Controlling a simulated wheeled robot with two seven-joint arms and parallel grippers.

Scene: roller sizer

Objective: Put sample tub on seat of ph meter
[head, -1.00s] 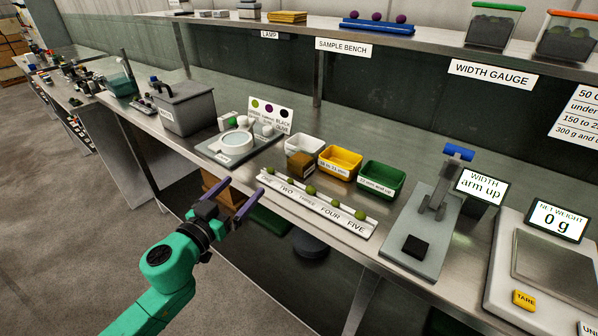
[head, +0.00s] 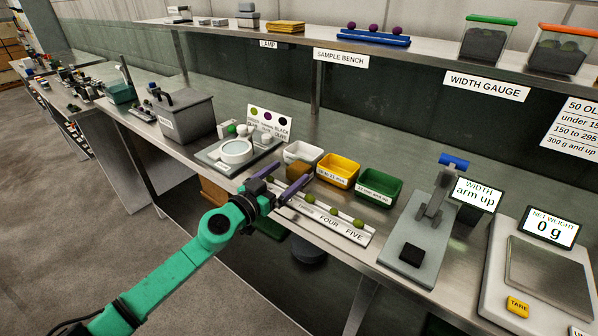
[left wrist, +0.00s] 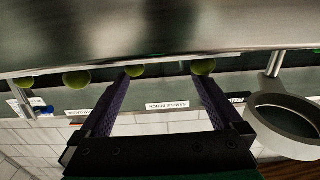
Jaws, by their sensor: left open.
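My left gripper (head: 295,171) is open with nothing between its purple fingers. It is over the front of the bench, at the left end of the numbered olive rail (head: 328,225), hiding part of it. In the left wrist view the open fingers (left wrist: 161,78) point towards a row of green olives. I cannot tell for certain which thing is the sample tub or the pH meter. A teal box (head: 122,93) with a dark upright post stands far left on the bench, too small to make out. My right gripper is not in view.
White (head: 303,151), yellow (head: 338,168) and green (head: 380,186) bins stand behind the rail. A round-ringed stand (head: 236,151) and a grey box (head: 188,118) are to the left. The width gauge (head: 412,255) and scale (head: 548,275) are right.

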